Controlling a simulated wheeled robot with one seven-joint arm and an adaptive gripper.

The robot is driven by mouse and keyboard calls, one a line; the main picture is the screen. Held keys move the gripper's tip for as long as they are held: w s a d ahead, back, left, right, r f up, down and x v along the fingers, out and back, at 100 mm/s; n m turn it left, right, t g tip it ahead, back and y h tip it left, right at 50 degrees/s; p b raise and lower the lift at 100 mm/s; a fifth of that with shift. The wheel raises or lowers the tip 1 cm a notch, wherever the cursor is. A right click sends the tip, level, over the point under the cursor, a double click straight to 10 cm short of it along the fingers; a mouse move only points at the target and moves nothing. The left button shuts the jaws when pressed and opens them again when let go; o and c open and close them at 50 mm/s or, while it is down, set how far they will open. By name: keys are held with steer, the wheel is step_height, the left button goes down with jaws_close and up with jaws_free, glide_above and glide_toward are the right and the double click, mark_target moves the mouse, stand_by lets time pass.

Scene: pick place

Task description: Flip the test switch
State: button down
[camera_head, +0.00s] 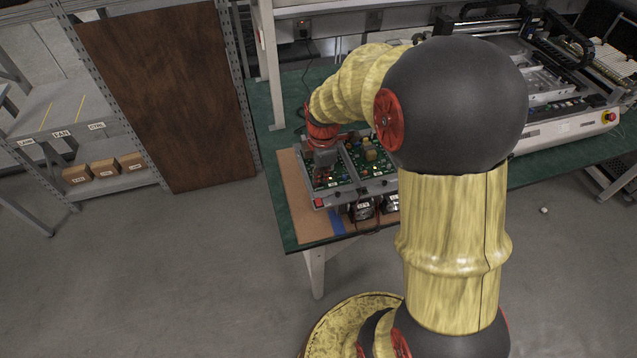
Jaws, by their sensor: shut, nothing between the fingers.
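A metal test fixture (385,187) holding green circuit boards sits on the green table. A small red square part (319,202) is at its front left corner; I cannot tell whether this is the test switch, and no lever can be made out. My gripper (321,178) points down over the left part of the fixture, behind the red part. It is small here, and it is shut and empty. Whether its fingertips touch anything cannot be told. My arm hides the fixture's right side.
A brown mat (300,215) lies under the fixture. Below the fixture's front are dark units with cables (362,209). A large machine (560,100) stands on the table at right. At left, a shelf (125,183) holds cardboard boxes (104,168) beside a brown panel (170,100).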

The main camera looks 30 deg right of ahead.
mark_target(318, 202)
steer(key=f+b, duration=0.1)
steer(key=f, duration=0.3)
steer(key=w+f+b, duration=0.1)
steer(key=f, duration=0.3)
steer(key=f+b, duration=0.1)
steer(key=f, duration=0.3)
steer(key=shift+w+d+f, duration=0.15)
steer(key=shift+w+d, duration=0.1)
